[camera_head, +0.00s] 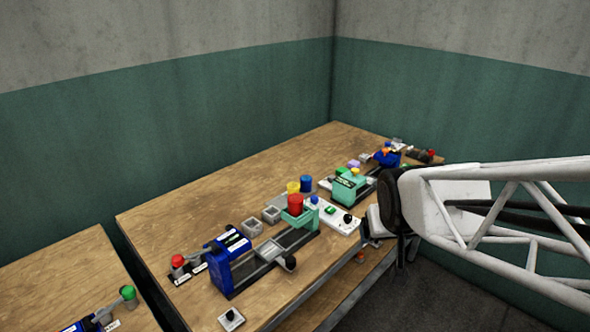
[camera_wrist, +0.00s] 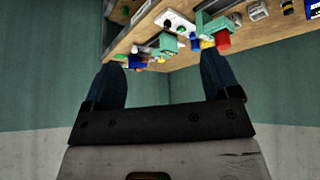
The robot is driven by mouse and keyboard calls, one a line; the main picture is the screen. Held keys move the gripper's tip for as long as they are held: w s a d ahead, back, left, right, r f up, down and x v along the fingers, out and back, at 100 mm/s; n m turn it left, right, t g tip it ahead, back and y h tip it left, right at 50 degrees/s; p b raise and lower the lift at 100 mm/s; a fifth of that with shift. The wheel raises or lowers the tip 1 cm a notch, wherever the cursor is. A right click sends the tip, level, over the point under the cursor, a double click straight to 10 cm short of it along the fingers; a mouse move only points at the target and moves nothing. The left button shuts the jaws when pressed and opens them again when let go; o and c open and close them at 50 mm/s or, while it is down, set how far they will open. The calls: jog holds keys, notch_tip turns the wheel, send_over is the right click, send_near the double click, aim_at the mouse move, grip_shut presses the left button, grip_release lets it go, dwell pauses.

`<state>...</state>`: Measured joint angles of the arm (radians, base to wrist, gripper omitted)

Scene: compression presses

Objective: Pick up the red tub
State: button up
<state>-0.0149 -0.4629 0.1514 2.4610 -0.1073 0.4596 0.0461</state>
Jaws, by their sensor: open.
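The red tub (camera_head: 295,202) stands upright on the green press (camera_head: 299,219) in the middle of the table in the head view. It also shows in the wrist view (camera_wrist: 223,40), near the top, just right of the right finger. My gripper (camera_wrist: 164,65) is open and empty, with its two dark fingers spread apart in the wrist view. In the head view my arm is at the right, to the right of the red tub and apart from it. The fingertips are not clear in the head view.
The back left of the wooden table (camera_head: 190,205) is clear.

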jog(key=w+a+f+n+t, duration=0.1)
jog(key=w+a+f+t, duration=0.2)
jog(key=w, duration=0.9)
jog(key=n+t+y, duration=0.3)
jog(key=t+y, duration=0.2)
send_near(300, 206)
jog(key=w+d+r, duration=0.3)
jog(key=d, duration=0.1)
jog(key=a+f+y, duration=0.1)
jog(key=w+a+f+y, duration=0.1)
jog(key=a+f+n+t+y, duration=0.1)
jog(key=a+f, duration=0.1)
jog(key=shift+w+f+y, duration=0.15)
jog(key=shift+w+y, duration=0.15)
jog(key=shift+a+f+y, duration=0.3)
jog(key=shift+f+y, duration=0.05)
jog(key=shift+y, duration=0.05)
jog(key=shift+w, duration=0.1)
jog(key=shift+x, duration=1.25)
jog(key=shift+w, duration=0.1)
jog(key=shift+x, duration=2.5)
